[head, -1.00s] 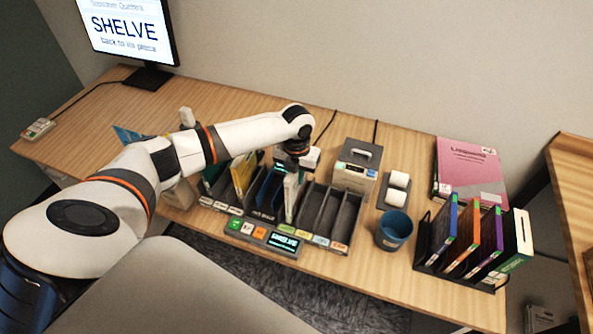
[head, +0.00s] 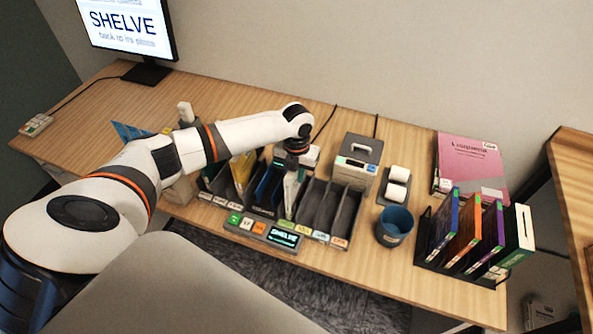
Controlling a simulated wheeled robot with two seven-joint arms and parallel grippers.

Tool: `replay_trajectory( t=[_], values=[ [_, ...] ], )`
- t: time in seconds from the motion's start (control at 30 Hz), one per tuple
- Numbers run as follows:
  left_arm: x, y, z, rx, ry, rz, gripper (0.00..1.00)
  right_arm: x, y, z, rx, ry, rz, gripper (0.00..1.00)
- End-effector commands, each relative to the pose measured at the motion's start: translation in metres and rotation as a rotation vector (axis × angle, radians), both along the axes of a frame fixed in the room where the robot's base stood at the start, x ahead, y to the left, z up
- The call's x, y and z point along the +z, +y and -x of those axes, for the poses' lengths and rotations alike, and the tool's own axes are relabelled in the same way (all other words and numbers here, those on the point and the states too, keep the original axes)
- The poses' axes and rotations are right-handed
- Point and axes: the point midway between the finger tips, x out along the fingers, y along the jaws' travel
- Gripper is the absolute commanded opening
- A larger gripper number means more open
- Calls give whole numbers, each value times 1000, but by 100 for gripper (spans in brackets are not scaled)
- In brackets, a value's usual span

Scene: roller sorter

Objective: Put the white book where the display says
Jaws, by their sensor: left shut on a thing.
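The display (head: 122,28) at the back left reads "SHELVE" with "back to its place" below. A small panel (head: 282,239) on the front of the sorter also reads SHELVE. My left gripper (head: 294,172) points down over the middle of the grey sorter (head: 313,207). It is shut on a thin, pale upright thing (head: 290,193), which looks like the white book, standing in or just over a slot. The gripper's fingers are mostly hidden by the wrist. My right gripper is not in view.
Slots right of the gripper look empty.

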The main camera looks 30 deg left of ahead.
Motion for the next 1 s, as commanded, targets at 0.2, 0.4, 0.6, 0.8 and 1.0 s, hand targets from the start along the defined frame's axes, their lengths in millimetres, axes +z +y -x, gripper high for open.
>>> replay_trajectory(
  t=[0.2,0.4,0.6,0.8,1.0],
  values=[
    [-2,0,0,0,-1,1,32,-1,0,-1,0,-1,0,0],
    [-2,0,0,0,0,0,42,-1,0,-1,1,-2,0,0],
    [1,0,0,0,-1,0,42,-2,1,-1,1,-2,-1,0],
    [29,0,-1,-2,-5,0,42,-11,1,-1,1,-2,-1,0],
    [73,0,-1,-2,-6,0,42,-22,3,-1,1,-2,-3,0]
  ],
)
